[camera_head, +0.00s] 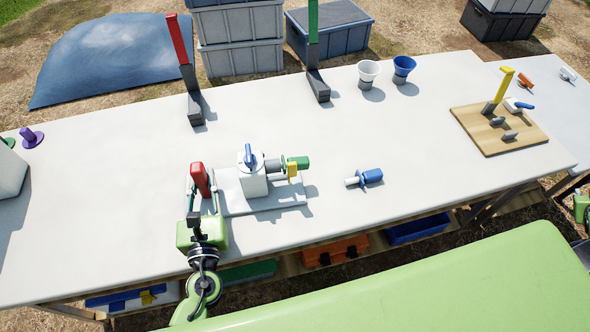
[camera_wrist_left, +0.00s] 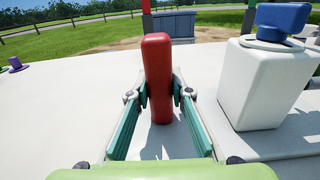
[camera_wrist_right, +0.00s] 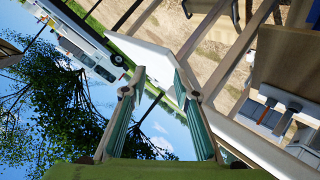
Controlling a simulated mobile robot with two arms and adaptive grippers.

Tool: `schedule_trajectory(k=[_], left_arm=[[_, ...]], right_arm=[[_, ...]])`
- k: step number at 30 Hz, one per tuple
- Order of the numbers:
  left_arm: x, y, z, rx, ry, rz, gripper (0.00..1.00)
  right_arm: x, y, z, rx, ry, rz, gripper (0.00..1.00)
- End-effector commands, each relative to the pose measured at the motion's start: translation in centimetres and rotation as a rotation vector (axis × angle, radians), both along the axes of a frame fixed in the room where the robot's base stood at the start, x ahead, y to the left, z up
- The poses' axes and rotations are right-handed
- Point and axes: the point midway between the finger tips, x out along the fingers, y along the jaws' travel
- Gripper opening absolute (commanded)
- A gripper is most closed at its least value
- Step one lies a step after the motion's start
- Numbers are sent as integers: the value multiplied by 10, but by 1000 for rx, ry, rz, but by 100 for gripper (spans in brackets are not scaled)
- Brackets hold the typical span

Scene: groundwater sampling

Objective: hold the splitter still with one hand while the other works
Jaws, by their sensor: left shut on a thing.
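The splitter is a white block (camera_head: 252,181) with a blue knob (camera_head: 249,155) on top and green and yellow fittings on its right side. It stands on a pale base plate (camera_head: 283,196). A red upright grip (camera_head: 200,180) rises at the plate's left end. My left gripper (camera_head: 203,190) is shut on this red grip; in the left wrist view the fingers press both sides of the red grip (camera_wrist_left: 157,75), with the white block (camera_wrist_left: 265,85) to the right. My right gripper (camera_wrist_right: 158,88) is open and empty, away from the splitter.
A blue-and-white fitting (camera_head: 371,176) lies right of the splitter. White (camera_head: 368,70) and blue (camera_head: 404,66) cups stand at the back. Red (camera_head: 181,45) and green (camera_head: 313,30) posts rise along the far edge. A wooden board (camera_head: 478,140) lies at right. The table's left middle is clear.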

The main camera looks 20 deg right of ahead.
Motion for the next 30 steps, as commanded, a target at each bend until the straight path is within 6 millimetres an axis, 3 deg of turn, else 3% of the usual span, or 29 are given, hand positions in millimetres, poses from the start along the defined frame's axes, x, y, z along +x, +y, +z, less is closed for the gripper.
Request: schedule_trajectory(k=[5,14,21,30], left_arm=[[0,0,0,0,-1,0,0],[0,0,0,0,-1,0,0],[0,0,0,0,-1,0,0],[0,0,0,0,-1,0,0]], right_arm=[[76,11,48,-241,48,260,28],[190,78,117,-719,153,684,28],[260,166,156,-1131,204,972,28],[311,307,150,-1575,175,1270,28]])
